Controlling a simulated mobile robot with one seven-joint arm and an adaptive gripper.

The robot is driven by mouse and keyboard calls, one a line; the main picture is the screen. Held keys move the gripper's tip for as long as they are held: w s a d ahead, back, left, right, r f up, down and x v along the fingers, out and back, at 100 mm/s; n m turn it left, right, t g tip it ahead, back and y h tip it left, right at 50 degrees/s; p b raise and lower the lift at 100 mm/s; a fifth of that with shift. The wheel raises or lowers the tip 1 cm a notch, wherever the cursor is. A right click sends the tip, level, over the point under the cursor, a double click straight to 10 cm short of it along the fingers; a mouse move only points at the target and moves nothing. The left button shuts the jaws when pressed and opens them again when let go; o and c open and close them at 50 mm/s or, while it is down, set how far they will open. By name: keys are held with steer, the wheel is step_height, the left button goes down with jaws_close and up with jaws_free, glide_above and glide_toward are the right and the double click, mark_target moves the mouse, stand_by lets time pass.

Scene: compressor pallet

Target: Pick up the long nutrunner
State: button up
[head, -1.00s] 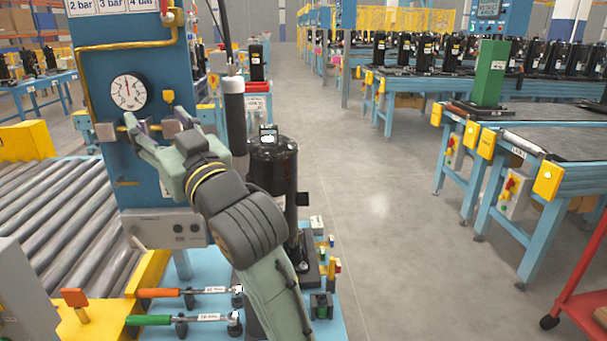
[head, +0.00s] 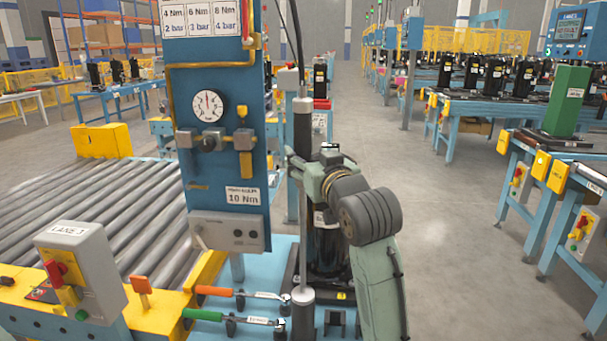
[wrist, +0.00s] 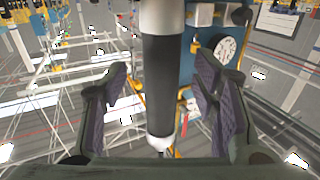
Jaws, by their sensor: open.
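In the wrist view the nutrunner (wrist: 163,85) stands between my two fingers, with gaps on both sides. My gripper (wrist: 162,82) is open around it and does not visibly touch it. In the head view my gripper (head: 302,165) is at the lower part of the black grip, and my wrist hides part of what is behind.
A black compressor (head: 328,245) stands just behind the nutrunner. The blue panel (head: 220,85) with a gauge (head: 208,106) is close on the left. Orange-handled (head: 214,291) and green-handled (head: 205,314) wrenches lie low at the front. The aisle floor (head: 440,220) on the right is clear.

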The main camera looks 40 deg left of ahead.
steer(key=x, duration=0.3)
steer(key=shift+w+a+f+p, duration=0.1)
steer(key=shift+a+f+p, duration=0.05)
steer(key=shift+a+p, duration=0.2)
steer(key=shift+d, duration=0.1)
jaws_close()
stand_by(0.6)
steer(key=shift+r, duration=0.2)
